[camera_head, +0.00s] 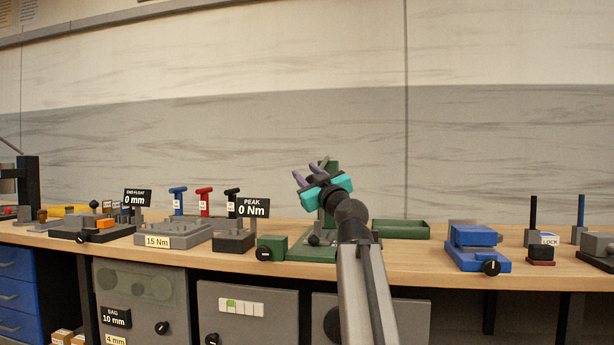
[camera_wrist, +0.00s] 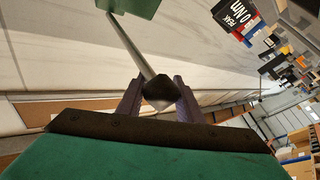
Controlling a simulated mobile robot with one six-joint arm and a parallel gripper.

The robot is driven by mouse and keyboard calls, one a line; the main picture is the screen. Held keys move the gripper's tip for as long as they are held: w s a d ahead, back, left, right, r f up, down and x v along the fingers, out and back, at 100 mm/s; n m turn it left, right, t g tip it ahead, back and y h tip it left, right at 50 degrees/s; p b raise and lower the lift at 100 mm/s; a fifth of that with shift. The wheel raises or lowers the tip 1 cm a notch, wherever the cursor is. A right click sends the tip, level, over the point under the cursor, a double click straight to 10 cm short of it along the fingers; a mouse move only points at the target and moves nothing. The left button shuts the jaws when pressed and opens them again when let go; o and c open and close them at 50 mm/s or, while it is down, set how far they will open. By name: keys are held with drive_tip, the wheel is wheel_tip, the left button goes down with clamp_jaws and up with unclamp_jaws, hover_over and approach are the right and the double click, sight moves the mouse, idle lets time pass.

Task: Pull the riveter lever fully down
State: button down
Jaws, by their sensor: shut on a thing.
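The riveter is a green machine on the workbench, its base (camera_head: 316,252) left of my arm in the head view. Its upper part is mostly hidden behind my gripper (camera_head: 311,171). In the wrist view, the lever is a thin grey rod (camera_wrist: 133,47) that runs from a green part (camera_wrist: 137,7) at the top to a dark faceted knob (camera_wrist: 159,92). My gripper (camera_wrist: 159,98) has its two purple fingers shut on this knob, one on each side. In the head view the gripper is raised well above the bench top.
A green tray (camera_head: 402,230) lies behind my arm to the right. A grey block with the PEAK 0 Nm sign (camera_head: 253,208) stands close on the left. A blue fixture (camera_head: 474,238) is further right. The bench between tray and blue fixture is mostly clear.

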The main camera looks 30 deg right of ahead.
drive_tip(key=shift+w+d+f+b, duration=0.15)
drive_tip(key=shift+f+b, duration=0.7)
drive_tip(key=shift+f, duration=0.05)
drive_tip(key=shift+w+d+f+b, duration=0.2)
drive_tip(key=shift+f+b, duration=0.65)
drive_tip(key=shift+f, duration=0.1)
drive_tip(key=shift+w+d+f+b, duration=0.15)
drive_tip(key=shift+f+b, duration=0.7)
drive_tip(key=shift+f, duration=0.05)
drive_tip(key=c, duration=1.3)
unclamp_jaws()
drive_tip(key=shift+d, duration=0.1)
drive_tip(key=shift+p+v, duration=1.8)
drive_tip(key=shift+v, duration=5.1)
drive_tip(key=shift+r, duration=0.2)
